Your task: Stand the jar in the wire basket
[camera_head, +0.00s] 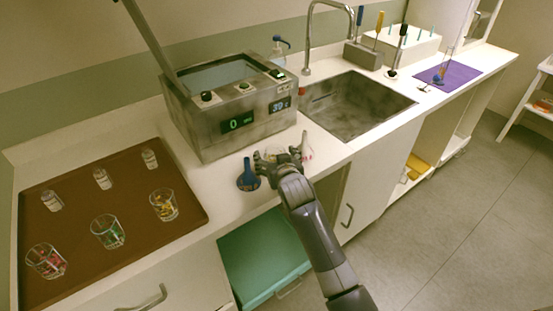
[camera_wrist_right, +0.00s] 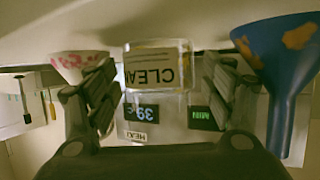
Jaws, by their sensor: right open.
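The jar (camera_wrist_right: 158,65) is clear glass with a white label reading "CLEA…". In the right wrist view, which is upside down, it stands between the spread fingers of my right gripper (camera_wrist_right: 160,85). In the head view my right gripper (camera_head: 278,158) is open at the counter's front edge, before the steel bath, and hides most of the jar. Whether the fingers touch the jar I cannot tell. I cannot make out a wire basket. The steel bath (camera_head: 230,130) has an open top and green and blue displays. My left gripper is not in view.
A blue funnel (camera_head: 248,179) is close beside my right gripper; a white-and-red vessel (camera_wrist_right: 80,62) is on its other side. A brown tray (camera_head: 80,185) with glasses and small bottles lies left. The sink (camera_head: 350,105) is right. A teal drawer or bin (camera_head: 262,255) is below.

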